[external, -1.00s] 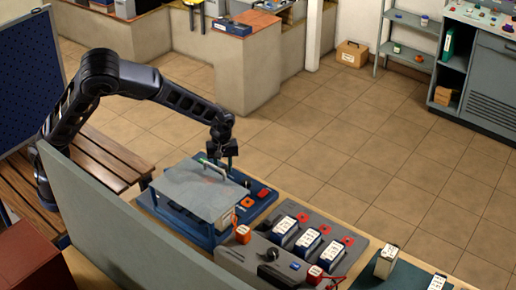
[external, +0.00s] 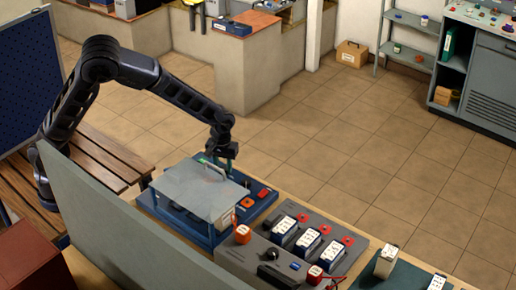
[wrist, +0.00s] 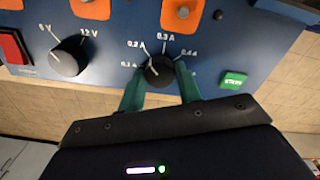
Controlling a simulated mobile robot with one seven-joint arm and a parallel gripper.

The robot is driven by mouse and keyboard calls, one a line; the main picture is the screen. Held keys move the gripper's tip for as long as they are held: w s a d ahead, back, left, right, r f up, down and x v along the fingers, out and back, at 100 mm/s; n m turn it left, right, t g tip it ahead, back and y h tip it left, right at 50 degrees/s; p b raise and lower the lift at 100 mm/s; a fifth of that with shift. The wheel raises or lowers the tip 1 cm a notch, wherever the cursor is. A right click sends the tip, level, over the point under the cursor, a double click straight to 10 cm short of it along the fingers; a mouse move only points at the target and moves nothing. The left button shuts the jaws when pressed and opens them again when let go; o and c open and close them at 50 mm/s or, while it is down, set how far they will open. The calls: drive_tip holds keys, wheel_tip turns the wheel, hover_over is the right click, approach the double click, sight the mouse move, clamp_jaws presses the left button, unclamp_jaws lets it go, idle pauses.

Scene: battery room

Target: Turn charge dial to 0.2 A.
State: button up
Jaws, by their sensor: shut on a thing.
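The charge dial (wrist: 160,68) is a small black knob on a blue panel (wrist: 110,50). Printed marks 0.1 A, 0.2 A, 0.3 A and 0.4 A run around it. A pale mark shows on its left side, but I cannot tell exactly which value it points at. My gripper (wrist: 160,84) has its green fingers on either side of the dial, shut on it. In the external view my gripper (external: 228,166) is at the far side of the blue charger (external: 258,203), and the dial is hidden.
A larger black voltage dial (wrist: 68,57), a red switch (wrist: 13,46) and a green button (wrist: 232,80) are close by. A clear lid (external: 190,190) with a handle covers part of the charger. Several batteries (external: 308,243) stand to the right.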

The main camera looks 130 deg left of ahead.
sight(223, 168)
drive_tip(key=o, duration=1)
drive_tip(key=shift+r, duration=0.15)
wheel_tip(223, 168, up, 11)
drive_tip(key=shift+f, duration=0.2)
